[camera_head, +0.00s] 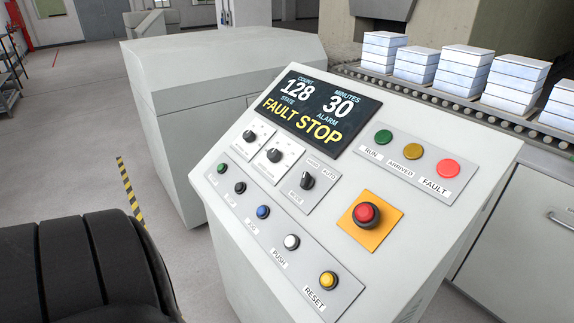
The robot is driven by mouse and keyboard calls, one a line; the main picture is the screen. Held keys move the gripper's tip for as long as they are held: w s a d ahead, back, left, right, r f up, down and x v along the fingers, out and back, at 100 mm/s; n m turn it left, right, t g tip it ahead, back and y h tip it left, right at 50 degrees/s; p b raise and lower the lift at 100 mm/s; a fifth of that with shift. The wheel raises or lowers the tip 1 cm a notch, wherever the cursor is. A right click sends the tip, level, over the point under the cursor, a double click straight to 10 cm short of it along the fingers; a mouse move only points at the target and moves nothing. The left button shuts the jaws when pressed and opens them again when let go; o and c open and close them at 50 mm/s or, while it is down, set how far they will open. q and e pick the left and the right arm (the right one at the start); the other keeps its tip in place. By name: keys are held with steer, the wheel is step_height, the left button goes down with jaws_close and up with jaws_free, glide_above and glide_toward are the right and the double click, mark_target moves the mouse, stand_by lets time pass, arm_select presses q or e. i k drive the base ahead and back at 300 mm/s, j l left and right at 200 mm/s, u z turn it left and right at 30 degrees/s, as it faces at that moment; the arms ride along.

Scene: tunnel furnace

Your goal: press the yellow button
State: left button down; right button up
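The yellow button (328,279) sits at the right end of the lower button row on the sloped control panel (395,250), above a label reading RESET. It has a dark ring around it and nothing covers it. A flat amber lamp (413,152) labelled ARRIVED is higher on the panel. A red mushroom button (365,213) on a yellow-orange plate is above and right of the yellow button. Neither of my grippers shows in this view.
White, blue, black and green buttons share the row. The display (317,114) reads FAULT STOP, and the FAULT lamp (447,169) looks bright red. A roller conveyor (470,104) with white block stacks runs behind. A black ribbed object (80,265) fills the lower left. Floor left is open.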

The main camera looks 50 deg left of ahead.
mark_target(328, 279)
steer(key=k+j+z, duration=0.1)
steer(key=k+j, duration=1.3)
steer(key=k, duration=0.15)
steer(key=j+z, duration=0.05)
